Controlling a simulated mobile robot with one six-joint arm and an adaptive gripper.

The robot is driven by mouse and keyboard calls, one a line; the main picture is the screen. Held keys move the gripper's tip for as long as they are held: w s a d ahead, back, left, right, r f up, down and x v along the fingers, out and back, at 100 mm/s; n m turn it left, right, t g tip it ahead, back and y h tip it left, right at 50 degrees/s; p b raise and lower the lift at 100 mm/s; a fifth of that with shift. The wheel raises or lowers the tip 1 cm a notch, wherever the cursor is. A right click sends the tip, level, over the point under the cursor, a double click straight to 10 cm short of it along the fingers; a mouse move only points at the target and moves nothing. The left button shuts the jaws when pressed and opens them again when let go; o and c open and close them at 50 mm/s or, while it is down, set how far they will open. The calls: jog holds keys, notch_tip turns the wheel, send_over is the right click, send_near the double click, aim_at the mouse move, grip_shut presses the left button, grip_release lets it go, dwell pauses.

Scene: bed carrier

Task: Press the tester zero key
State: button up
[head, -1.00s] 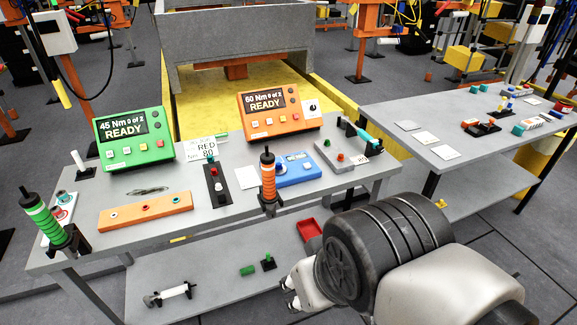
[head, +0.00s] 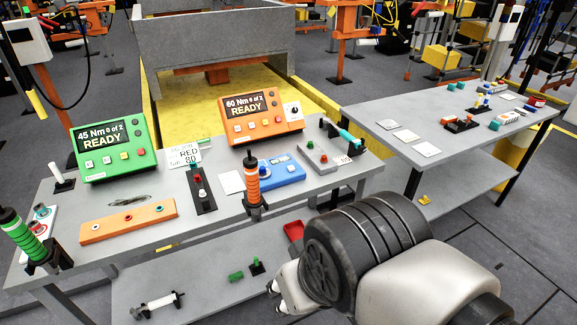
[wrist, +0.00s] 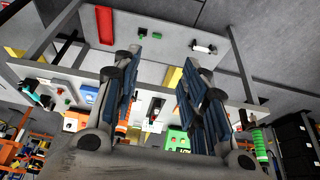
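A blue box with small keys (head: 282,172), which looks like the tester, lies on the grey table (head: 222,221) behind the orange-banded tool. Its key labels are too small to read. My gripper (head: 274,291) is in front of the table's near edge, below and apart from the blue box. In the wrist view my gripper (wrist: 163,52) is open, with its two fingers spread and nothing between them. The blue box appears partly hidden at left there (wrist: 88,94).
A green controller (head: 116,152) and an orange controller (head: 262,117) stand at the table's back, both reading READY. An orange-banded tool (head: 252,182) stands upright close to the blue box. A grey box with knobs (head: 318,156) is to its right. A lower shelf (head: 205,285) lies beneath.

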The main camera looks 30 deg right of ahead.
grip_shut()
dwell(1.5)
